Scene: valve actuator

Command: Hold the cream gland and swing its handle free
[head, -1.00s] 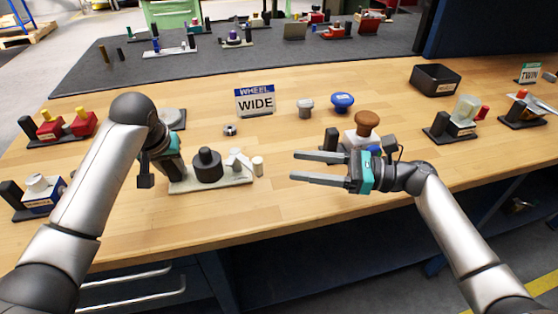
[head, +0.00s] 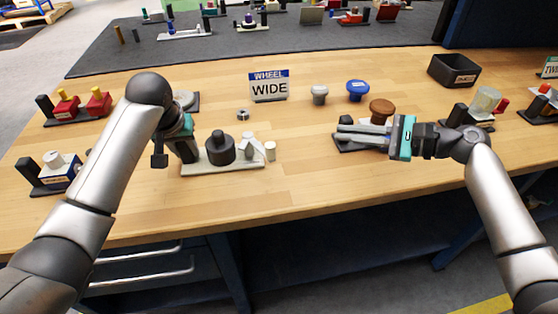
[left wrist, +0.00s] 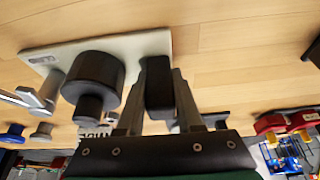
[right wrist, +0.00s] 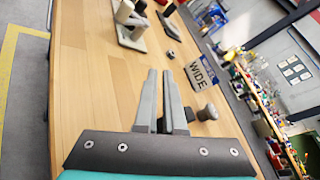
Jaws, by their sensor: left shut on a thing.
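The cream gland is a cream base plate (head: 225,168) with a black cylinder (head: 221,149) and a black block at its left end. Its pale handle (head: 253,146) is at the right end, beside a short cream post (head: 270,150). My left gripper (head: 190,152) is shut on the black block (left wrist: 158,85), with a finger on each side of it in the left wrist view. The handle also shows in that view (left wrist: 42,95). My right gripper (head: 340,132) is empty, its fingers (right wrist: 159,72) apart by a narrow gap, well to the right of the handle.
A WIDE sign (head: 269,86), a grey knob (head: 319,94), a blue knob (head: 357,90) and a small ring (head: 243,114) stand behind. A brown-knobbed fixture (head: 382,110) is behind my right gripper. Bare bench lies between the handle and my right gripper.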

